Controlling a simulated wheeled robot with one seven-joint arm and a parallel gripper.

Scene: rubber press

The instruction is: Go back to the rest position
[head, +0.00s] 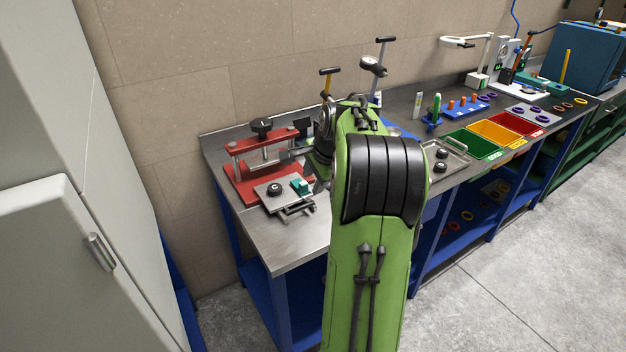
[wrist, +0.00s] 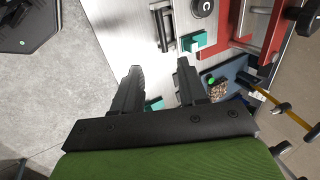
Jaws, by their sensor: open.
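My gripper (wrist: 158,70) is open in the wrist view, its two dark fingers apart with nothing held between them. It is above the steel bench top, near a dark handle (wrist: 163,30) and a teal block (wrist: 193,42). Another teal piece (wrist: 154,103) shows lower down between the fingers. In the head view my green arm hides most of the gripper, which is just right of the red press (head: 238,187).
The press has a black knob (head: 262,126) on top. A metal plate (head: 268,197) with a knob lies at its front. Further right are a steel tray (head: 462,161) and green (head: 472,144), yellow and red bins. A grey cabinet (head: 70,270) stands left; the floor is clear at right.

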